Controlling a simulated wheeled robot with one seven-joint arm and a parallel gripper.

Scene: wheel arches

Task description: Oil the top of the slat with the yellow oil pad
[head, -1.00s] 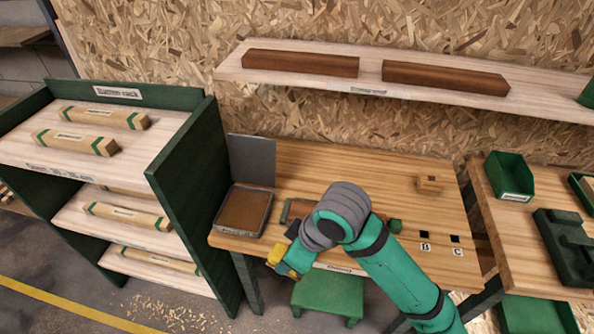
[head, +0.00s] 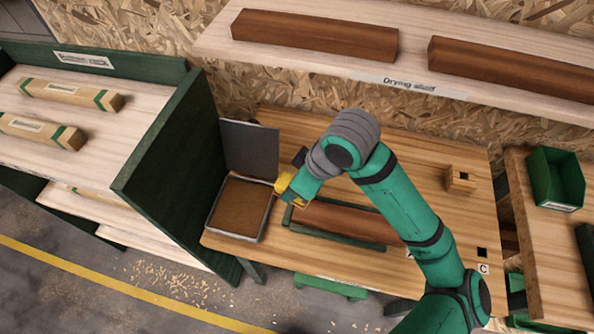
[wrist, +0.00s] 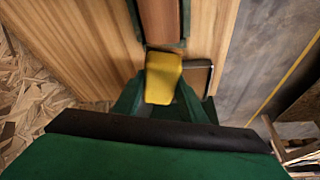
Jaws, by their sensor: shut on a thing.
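My gripper (wrist: 163,98) is shut on the yellow oil pad (wrist: 163,76), which sticks out beyond the fingertips. In the head view the pad (head: 284,183) is between the tray and the left end of the slat's holder. The reddish-brown slat (head: 345,221) lies in a dark green holder (head: 352,240) on the workbench. In the wrist view the slat (wrist: 160,20) runs away from the pad's far end. I cannot tell whether the pad touches the holder. My arm hides part of the slat.
A shallow tray (head: 263,224) with a brown surface sits at the workbench's left end, before a grey upright panel (head: 250,147). A green-sided rack (head: 175,165) stands left. A drying shelf (head: 310,65) holds two dark beams above. A wooden block (head: 460,180) is right.

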